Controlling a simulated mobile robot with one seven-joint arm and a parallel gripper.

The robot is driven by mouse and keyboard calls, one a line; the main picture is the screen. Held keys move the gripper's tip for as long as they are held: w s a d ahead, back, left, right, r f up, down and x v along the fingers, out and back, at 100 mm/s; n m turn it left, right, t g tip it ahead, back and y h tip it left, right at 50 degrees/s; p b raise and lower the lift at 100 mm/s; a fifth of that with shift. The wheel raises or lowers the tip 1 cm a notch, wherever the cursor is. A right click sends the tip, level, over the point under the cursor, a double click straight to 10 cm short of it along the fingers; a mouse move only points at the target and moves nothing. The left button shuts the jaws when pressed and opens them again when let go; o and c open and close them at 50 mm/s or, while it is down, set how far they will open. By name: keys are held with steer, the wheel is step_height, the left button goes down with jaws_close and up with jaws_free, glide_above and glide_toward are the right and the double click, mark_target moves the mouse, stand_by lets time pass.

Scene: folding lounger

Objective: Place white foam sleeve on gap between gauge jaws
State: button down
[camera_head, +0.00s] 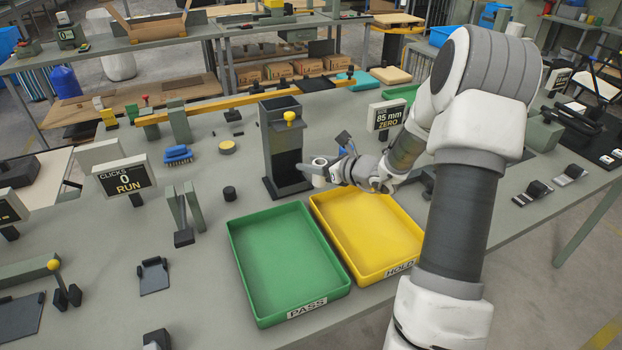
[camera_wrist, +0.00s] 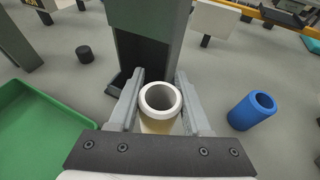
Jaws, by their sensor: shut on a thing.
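The white foam sleeve (camera_wrist: 160,100) is upright between the two fingers of my gripper (camera_wrist: 160,105) in the wrist view, its open end facing the camera. The sleeve (camera_head: 319,171) and my gripper (camera_head: 326,174) show small in the head view, in front of the dark box-like tower (camera_head: 286,150) and above the back of the trays. The fingers press on its sides. A display reading SIZE 85 mm ZERO (camera_head: 388,115) stands behind my arm.
A green PASS tray (camera_head: 284,318) and a yellow HOLD tray (camera_head: 408,258) lie in front, both empty. A blue tube (camera_wrist: 252,110) stands right of my gripper in the wrist view. A CLICKS display (camera_head: 126,177) and two upright plates (camera_head: 194,207) are at left.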

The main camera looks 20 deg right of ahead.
steer(key=shift+a+f+b, duration=0.1)
steer(key=shift+f+b, duration=0.25)
steer(key=shift+f, duration=1.7)
steer(key=shift+f, duration=0.1)
steer(key=shift+f+b, duration=0.15)
steer(key=shift+b, duration=0.15)
steer(key=shift+c, duration=1.7)
jaws_free()
